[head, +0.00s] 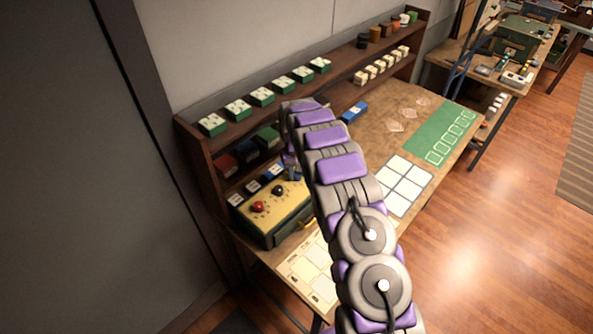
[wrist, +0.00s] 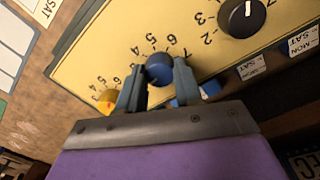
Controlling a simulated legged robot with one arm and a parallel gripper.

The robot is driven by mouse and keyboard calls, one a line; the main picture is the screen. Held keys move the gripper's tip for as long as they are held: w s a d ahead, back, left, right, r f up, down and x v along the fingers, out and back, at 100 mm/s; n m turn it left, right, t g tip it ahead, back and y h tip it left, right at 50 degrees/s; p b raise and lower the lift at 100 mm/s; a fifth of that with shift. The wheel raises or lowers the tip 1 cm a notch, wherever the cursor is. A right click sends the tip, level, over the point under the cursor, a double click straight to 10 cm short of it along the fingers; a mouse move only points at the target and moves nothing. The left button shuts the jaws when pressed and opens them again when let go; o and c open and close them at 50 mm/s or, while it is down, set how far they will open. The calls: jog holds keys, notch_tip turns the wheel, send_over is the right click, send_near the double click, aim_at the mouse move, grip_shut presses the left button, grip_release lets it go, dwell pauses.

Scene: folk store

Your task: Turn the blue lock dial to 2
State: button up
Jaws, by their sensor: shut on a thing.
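The blue lock dial (wrist: 157,66) stands on the sloping yellow panel (wrist: 110,45) of a green lock box. In the wrist view, my gripper (wrist: 159,76) has one finger on each side of the dial and is shut on it. Printed numbers, such as 4, 5, 6 and 7, show around the dial; others are hidden by the fingers. I cannot read which number the dial points to. In the head view, my arm hides the blue dial, and the panel (head: 262,222) shows at the left of the workbench.
A red knob (head: 257,206) also shows on the panel. A wooden shelf (head: 183,135) with small labelled blocks rises behind. White cards (head: 404,186) and a green mat (head: 447,128) lie to the right.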

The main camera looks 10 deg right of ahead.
jog(key=shift+w+r+n, duration=0.15)
jog(key=shift+w+n, duration=0.05)
jog(key=shift+n, duration=0.3)
jog(key=o, duration=1)
jog(key=shift+s, duration=0.1)
jog(key=shift+o, duration=0.2)
notch_tip(320, 180, up, 17)
jog(key=a, duration=0.1)
jog(key=shift+s+r, duration=0.1)
jog(key=shift+s, duration=0.05)
